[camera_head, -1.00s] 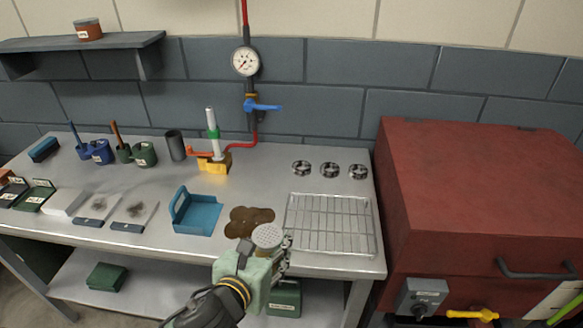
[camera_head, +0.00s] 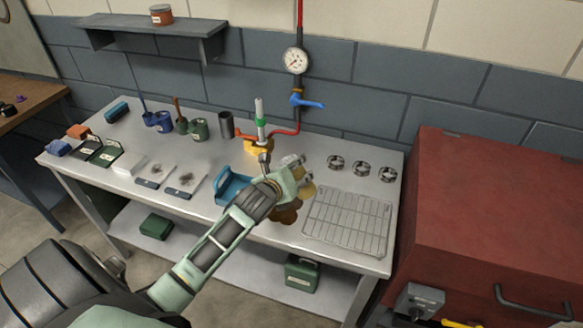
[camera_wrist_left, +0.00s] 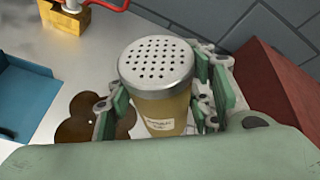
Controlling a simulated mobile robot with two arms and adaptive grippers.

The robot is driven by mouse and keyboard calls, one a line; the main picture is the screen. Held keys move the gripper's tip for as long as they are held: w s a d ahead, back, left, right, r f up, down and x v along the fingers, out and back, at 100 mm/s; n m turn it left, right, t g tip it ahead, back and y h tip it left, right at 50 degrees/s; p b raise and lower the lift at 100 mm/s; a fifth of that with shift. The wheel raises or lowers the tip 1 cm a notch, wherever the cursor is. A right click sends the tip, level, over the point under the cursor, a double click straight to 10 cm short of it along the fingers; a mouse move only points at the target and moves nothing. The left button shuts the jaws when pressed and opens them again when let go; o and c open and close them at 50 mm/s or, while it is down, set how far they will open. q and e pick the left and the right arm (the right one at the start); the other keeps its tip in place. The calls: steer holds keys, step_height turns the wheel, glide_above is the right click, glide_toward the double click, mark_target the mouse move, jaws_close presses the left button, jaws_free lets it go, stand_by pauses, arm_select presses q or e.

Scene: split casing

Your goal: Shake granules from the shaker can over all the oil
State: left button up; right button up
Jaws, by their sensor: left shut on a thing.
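The shaker can (camera_wrist_left: 160,108) is tan with a label and a grey, perforated lid. It looks upright in the left wrist view, lid toward the camera. My left gripper (camera_head: 297,179) is shut on it, with fingers on both sides of the can. In the head view the can (camera_head: 307,191) is mostly hidden by the gripper. The oil (camera_head: 284,214) is a dark brown lobed puddle on the bench, partly covered by the gripper and can. In the left wrist view the oil (camera_wrist_left: 82,123) shows left of the can. No granules are visible on it. My right gripper is out of view.
A blue dustpan-like tray (camera_head: 232,186) stands left of the oil, a wire rack (camera_head: 347,222) right of it. A yellow valve block (camera_head: 258,147) with red pipe is behind. A red cabinet (camera_head: 490,210) stands to the right of the bench.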

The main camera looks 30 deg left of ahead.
arm_select(q)
steer(key=f+b, duration=0.1)
steer(key=f+n+h+b, duration=0.1)
steer(key=b, duration=0.1)
steer(key=f+n+b, duration=0.1)
steer(key=b, duration=0.1)
steer(key=shift+w+d+f+t+h, duration=0.15)
steer(key=shift+d+f+t+h, duration=0.15)
steer(key=shift+t, duration=0.1)
steer(key=f+n+b, duration=0.1)
steer(key=b, duration=0.2)
steer(key=f+n+t+h+b, duration=0.1)
steer(key=n+b, duration=0.1)
steer(key=b, duration=0.1)
steer(key=shift+w+d+f+h, duration=0.1)
steer(key=shift+d+f+h, duration=0.2)
steer(key=shift+d, duration=0.1)
step_height(320, 180, down, 3)
steer(key=n+t+h+b, duration=0.1)
steer(key=n+b, duration=0.1)
steer(key=b, duration=0.3)
steer(key=n+t+b, duration=0.1)
steer(key=n+b, duration=0.1)
steer(key=b, duration=0.3)
steer(key=shift+d+f+h+b, duration=0.15)
steer(key=shift+f+h+b, duration=0.05)
steer(key=shift+h+b, duration=0.2)
steer(key=shift+f+n+b, duration=0.1)
steer(key=shift+n+b, duration=0.6)
steer(key=shift+b, duration=0.1)
